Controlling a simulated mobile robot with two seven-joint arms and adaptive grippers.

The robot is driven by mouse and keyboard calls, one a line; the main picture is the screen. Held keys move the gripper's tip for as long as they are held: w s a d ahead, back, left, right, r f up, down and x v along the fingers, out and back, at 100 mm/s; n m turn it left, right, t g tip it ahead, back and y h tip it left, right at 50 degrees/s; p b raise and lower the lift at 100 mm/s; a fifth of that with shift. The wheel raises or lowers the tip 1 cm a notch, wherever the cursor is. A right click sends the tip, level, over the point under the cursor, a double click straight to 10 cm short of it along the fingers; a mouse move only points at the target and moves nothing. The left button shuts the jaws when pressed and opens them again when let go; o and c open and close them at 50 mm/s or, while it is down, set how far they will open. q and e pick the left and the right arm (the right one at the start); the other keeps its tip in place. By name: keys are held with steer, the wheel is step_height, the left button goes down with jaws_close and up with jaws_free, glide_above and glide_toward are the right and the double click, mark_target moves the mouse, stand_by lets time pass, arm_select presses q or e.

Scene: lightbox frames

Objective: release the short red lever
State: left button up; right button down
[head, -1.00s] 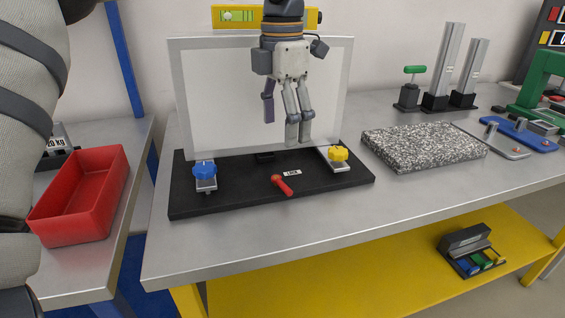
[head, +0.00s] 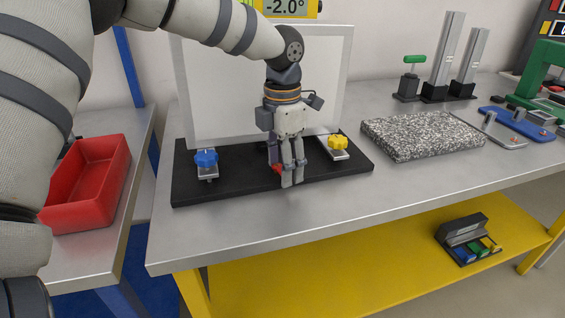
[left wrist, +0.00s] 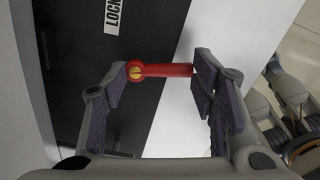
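The short red lever (left wrist: 165,70) with a brass-coloured pivot is on the black base board (head: 225,190), beside a white label reading LOCK (left wrist: 113,14). Its free end reaches the board's front edge. In the head view my left gripper (head: 287,180) points down over the lever and hides most of it; a bit of red (head: 276,168) shows beside the fingers. In the left wrist view my left gripper (left wrist: 160,88) is open, one finger near the pivot end and the other by the free end. Grey gripper-like parts of mine (left wrist: 290,105) show at that view's right edge; their opening is unclear.
A blue knob (head: 206,158) and a yellow knob (head: 338,142) stand on clamps on the board, either side of the lever. A pale upright panel (head: 215,95) rises behind. A speckled stone slab (head: 425,135) lies to the right. A red bin (head: 92,180) is left.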

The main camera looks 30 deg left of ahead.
mark_target(280, 173)
arm_select(q)
steer(key=shift+c, duration=1.2)
steer(key=shift+s+r+m, duration=0.1)
steer(key=shift+s+m, duration=0.1)
steer(key=shift+m, duration=0.5)
steer(key=shift+a+m, duration=0.2)
steer(key=shift+m, duration=0.7)
steer(key=o, duration=1.1)
steer(key=shift+o, duration=0.2)
step_height(280, 173, up, 12)
